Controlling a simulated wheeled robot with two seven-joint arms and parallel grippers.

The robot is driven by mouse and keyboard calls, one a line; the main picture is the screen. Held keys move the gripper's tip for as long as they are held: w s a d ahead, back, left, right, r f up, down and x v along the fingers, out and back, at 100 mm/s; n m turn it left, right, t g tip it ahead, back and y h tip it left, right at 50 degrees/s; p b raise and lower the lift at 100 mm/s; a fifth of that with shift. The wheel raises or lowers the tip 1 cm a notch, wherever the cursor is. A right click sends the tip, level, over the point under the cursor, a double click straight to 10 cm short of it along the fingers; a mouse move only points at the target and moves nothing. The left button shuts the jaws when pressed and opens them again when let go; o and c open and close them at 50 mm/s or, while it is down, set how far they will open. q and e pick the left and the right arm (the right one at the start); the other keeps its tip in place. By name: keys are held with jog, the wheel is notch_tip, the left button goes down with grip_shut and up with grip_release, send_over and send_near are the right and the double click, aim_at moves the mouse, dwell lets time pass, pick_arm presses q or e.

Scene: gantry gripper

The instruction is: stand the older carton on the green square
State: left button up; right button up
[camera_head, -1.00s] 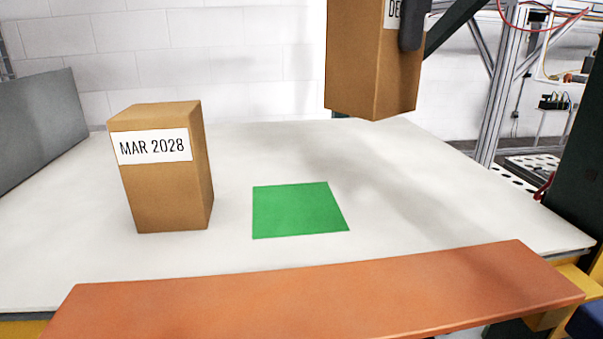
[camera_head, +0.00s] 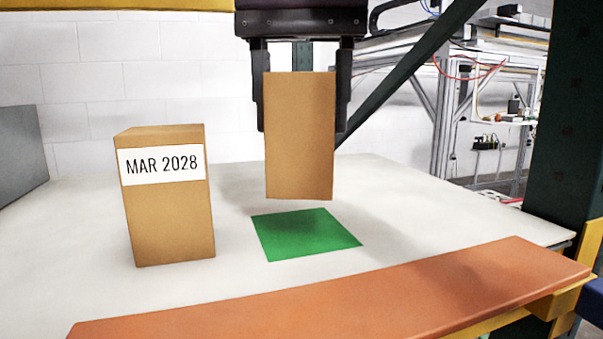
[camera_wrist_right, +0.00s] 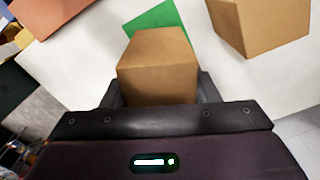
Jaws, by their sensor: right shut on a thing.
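My right gripper (camera_head: 301,105) is shut on a brown carton (camera_head: 299,140) and holds it upright in the air, above and slightly behind the green square (camera_head: 306,236). No label shows on the held carton's face toward the head camera. In the right wrist view the held carton (camera_wrist_right: 158,65) sits between the fingers, with part of the green square (camera_wrist_right: 158,18) beyond it. A second brown carton (camera_head: 172,225), labelled MAR 2028, stands upright on the table left of the square. My left gripper is not in view.
The white table (camera_head: 400,205) is clear around the green square. An orange-brown bar (camera_head: 370,295) runs along the table's front edge. A grey panel (camera_head: 22,150) stands at the left, and a dark green post (camera_head: 565,120) rises at the right.

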aim_at(301, 149)
notch_tip(301, 149, down, 2)
jog(key=shift+s+a+b, duration=0.1)
jog(key=shift+s+b, duration=0.05)
jog(key=shift+b, duration=0.2)
jog(key=shift+f, duration=1.05)
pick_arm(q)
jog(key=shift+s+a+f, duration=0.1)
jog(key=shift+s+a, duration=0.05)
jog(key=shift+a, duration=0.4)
pick_arm(e)
jog(key=shift+f, duration=0.2)
jog(key=o, duration=1.2)
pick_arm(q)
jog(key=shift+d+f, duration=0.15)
